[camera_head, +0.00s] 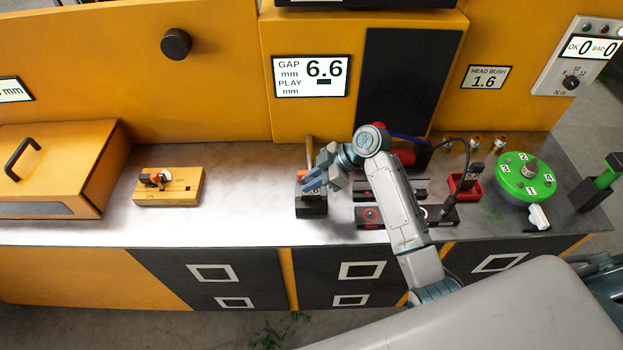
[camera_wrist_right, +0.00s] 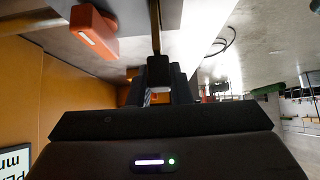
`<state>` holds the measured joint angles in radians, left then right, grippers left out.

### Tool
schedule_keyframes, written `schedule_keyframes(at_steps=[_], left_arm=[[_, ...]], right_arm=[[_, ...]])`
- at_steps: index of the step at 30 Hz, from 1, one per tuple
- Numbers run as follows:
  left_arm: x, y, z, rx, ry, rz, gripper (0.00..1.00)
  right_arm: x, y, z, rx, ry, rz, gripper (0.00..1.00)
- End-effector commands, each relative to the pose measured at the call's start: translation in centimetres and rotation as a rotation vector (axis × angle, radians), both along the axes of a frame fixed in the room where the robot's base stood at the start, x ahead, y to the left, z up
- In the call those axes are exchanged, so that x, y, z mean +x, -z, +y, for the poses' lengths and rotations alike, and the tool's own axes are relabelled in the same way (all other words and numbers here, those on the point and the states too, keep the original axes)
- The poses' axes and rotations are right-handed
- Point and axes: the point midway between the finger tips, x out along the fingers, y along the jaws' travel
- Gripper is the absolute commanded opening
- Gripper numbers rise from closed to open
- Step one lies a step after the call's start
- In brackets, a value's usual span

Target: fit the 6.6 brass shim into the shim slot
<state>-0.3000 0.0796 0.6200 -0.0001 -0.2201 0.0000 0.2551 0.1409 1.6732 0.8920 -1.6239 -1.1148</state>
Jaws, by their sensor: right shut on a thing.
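My right gripper (camera_head: 315,180) is over the dark block (camera_head: 311,208) near the middle of the bench. It is shut on a thin brownish strip, which appears to be the brass shim. In the right wrist view the strip (camera_wrist_right: 156,28) runs out from between the dark fingers (camera_wrist_right: 160,82). The fingers hide most of what they hold, and no size mark on it is readable. The dark block carries a pale label partly covered by the gripper. I cannot tell from these views which opening is the shim slot. My left gripper is not in view.
The display (camera_head: 311,76) reads gap 6.6 mm. An orange piece (camera_wrist_right: 95,30) is close beside the gripper. Black fixtures (camera_head: 372,217) stand right of it, then a red holder (camera_head: 465,185) and a green turntable (camera_head: 526,178). A yellow block (camera_head: 168,187) is left; bench between is clear.

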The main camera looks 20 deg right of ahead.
Motion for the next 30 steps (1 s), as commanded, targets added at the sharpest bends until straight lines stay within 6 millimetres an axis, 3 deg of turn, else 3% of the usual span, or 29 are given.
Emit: schedule_keyframes(at_steps=[14, 15, 19, 30], left_arm=[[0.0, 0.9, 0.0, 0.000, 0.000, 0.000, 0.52], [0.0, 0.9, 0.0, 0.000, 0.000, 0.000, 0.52], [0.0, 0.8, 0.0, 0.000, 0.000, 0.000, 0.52], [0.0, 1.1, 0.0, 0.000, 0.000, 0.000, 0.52]], right_arm=[[0.0, 1.3, 0.0, 0.000, 0.000, 0.000, 0.00], [0.0, 1.3, 0.0, 0.000, 0.000, 0.000, 0.20], [0.0, 1.2, 0.0, 0.000, 0.000, 0.000, 0.43], [-0.1, 0.9, -0.5, -0.002, 0.000, -0.002, 0.43]])
